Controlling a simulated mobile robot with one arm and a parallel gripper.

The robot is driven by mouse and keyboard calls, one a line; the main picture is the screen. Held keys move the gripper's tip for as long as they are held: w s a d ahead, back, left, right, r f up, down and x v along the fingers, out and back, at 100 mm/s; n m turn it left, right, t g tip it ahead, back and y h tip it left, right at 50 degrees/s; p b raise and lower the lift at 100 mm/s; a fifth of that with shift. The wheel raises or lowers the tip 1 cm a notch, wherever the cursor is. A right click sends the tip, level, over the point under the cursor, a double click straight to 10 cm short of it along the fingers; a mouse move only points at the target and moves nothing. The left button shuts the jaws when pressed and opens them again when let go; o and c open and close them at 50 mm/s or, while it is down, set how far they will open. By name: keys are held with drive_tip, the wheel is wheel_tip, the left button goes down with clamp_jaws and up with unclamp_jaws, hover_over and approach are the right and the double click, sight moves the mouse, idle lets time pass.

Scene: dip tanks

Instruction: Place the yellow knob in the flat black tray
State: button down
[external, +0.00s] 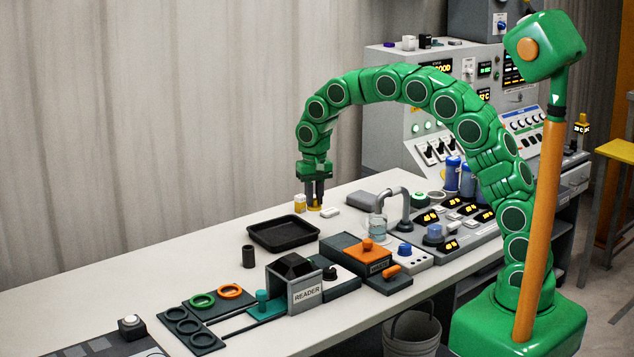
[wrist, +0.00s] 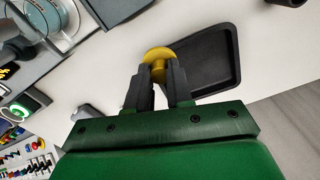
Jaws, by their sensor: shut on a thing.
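The yellow knob (wrist: 157,53) sits between the fingertips of my gripper (wrist: 163,78), which is shut on it. In the external view my gripper (external: 315,198) points straight down behind the tray, and a bit of the yellow knob (external: 315,208) shows below the fingers. It is at or just above the bench; I cannot tell which. The flat black tray (external: 265,246) lies on the bench, nearer the camera and left of my gripper. It looks empty. In the wrist view the black tray (wrist: 233,62) is just beyond the knob, to its right.
A dark cup (external: 248,256) stands left of the tray. A glass beaker (external: 377,228) and an orange-topped block (external: 356,252) are to the right.

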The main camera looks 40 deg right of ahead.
drive_tip(key=shift+w+a+f, duration=0.6)
drive_tip(key=shift+w+f, duration=0.85)
drive_tip(key=shift+w, duration=0.35)
drive_tip(key=shift+w+a+f, duration=0.6)
drive_tip(key=shift+w+f, duration=0.9)
drive_tip(key=shift+w, duration=0.25)
drive_tip(key=shift+w+a+f, duration=0.6)
drive_tip(key=shift+w+f, duration=0.85)
drive_tip(key=shift+w, duration=0.35)
drive_tip(key=shift+f, duration=1.6)
drive_tip(key=shift+f, duration=0.15)
drive_tip(key=c, duration=1)
unclamp_jaws()
wheel_tip(320, 180, up, 12)
drive_tip(key=shift+r, duration=0.15)
